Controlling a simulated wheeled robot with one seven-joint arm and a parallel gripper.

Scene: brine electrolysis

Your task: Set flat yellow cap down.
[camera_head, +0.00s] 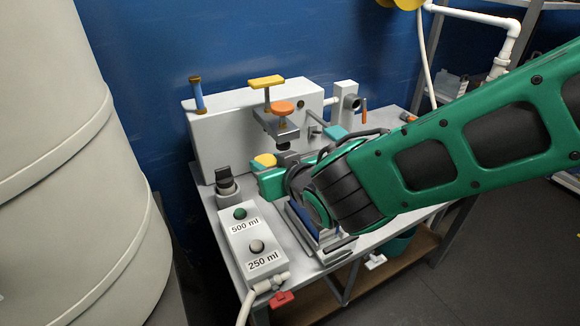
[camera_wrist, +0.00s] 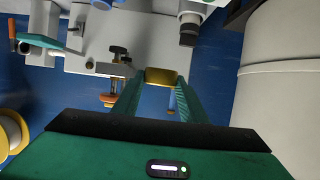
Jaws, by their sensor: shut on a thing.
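The flat yellow cap (camera_wrist: 161,77) is between the two teal fingertips of my gripper (camera_wrist: 160,88) in the wrist view. The gripper is shut on it. In the head view the cap (camera_head: 265,160) shows at the end of my gripper (camera_head: 268,176), over the worktable (camera_head: 213,206) and in front of the white machine housing (camera_head: 250,100). My wrist hides part of the gripper and the table there. I cannot tell whether the cap touches anything beneath it.
A box with 500 ml and 250 ml buttons (camera_head: 251,235) stands at the table's front left. A black-topped knob (camera_head: 225,182) is behind it. A yellow T-handle (camera_head: 267,82), an orange knob (camera_head: 283,107) and a blue handle (camera_head: 198,95) rise close by. A large pale tank (camera_head: 80,180) fills the left.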

